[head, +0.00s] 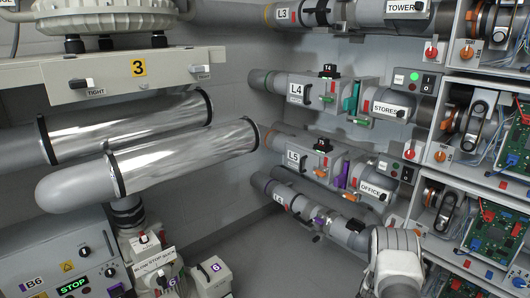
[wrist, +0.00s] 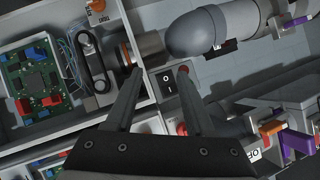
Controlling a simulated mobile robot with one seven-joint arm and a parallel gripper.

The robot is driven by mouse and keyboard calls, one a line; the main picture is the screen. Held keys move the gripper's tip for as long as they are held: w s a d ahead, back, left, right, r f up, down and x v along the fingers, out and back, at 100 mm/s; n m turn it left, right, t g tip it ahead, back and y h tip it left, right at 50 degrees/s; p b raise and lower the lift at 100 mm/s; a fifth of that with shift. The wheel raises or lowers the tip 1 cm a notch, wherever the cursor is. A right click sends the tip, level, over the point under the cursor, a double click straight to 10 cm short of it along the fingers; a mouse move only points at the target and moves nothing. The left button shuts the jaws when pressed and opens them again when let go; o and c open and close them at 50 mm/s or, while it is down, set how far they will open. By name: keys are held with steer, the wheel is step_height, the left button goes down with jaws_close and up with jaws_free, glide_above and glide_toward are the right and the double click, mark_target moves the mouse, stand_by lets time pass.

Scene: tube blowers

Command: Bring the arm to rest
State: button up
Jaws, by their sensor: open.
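My gripper (wrist: 157,73) shows in the wrist view with its two dark fingers spread apart and nothing between them. Beyond the fingertips is a grey switch box (wrist: 178,92) with a black rocker switch and a red button; I cannot tell the distance or whether anything touches. In the head view a white part of my arm (head: 396,262) rises at the lower right, in front of the lower pipes. My gripper is not clearly visible there.
Pipes marked L4 (head: 297,89) and L5 (head: 296,158) run along the wall. Open cabinets with circuit boards (head: 517,135) stand at the right. Metal tubes (head: 185,155) and a control panel (head: 75,262) fill the left. Some floor (head: 250,250) is clear in the middle.

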steer(key=w+a+r+n+y, duration=0.1)
steer(key=a+r, duration=0.3)
steer(key=r, duration=0.6)
steer(key=w+a+r+n+y, duration=0.15)
steer(key=a+r, duration=0.25)
steer(key=r, duration=0.7)
steer(key=s+a+r+n+g+y, duration=0.1)
steer(key=s+a+r+n, duration=0.1)
steer(key=s+a+r, duration=0.45)
steer(key=s+a+r+n+g+y, duration=0.1)
steer(key=s+a+r+y, duration=0.2)
steer(key=r, duration=0.6)
steer(key=s+a+r+n, duration=0.1)
steer(key=s+a+r, duration=0.2)
steer(key=s, duration=0.3)
steer(key=s+a+r+n+g, duration=0.1)
steer(key=s+a+r, duration=0.1)
steer(key=s, duration=0.3)
steer(key=s+a+r+n, duration=0.1)
steer(key=s+a+r, duration=0.2)
steer(key=s, duration=0.3)
steer(key=s+a+n+g, duration=0.2)
steer(key=s+a+n, duration=0.1)
steer(key=s, duration=1.6)
step_height(320, 180, up, 28)
steer(key=p, duration=2.8)
steer(key=shift+p, duration=0.3)
steer(key=shift+d, duration=0.1)
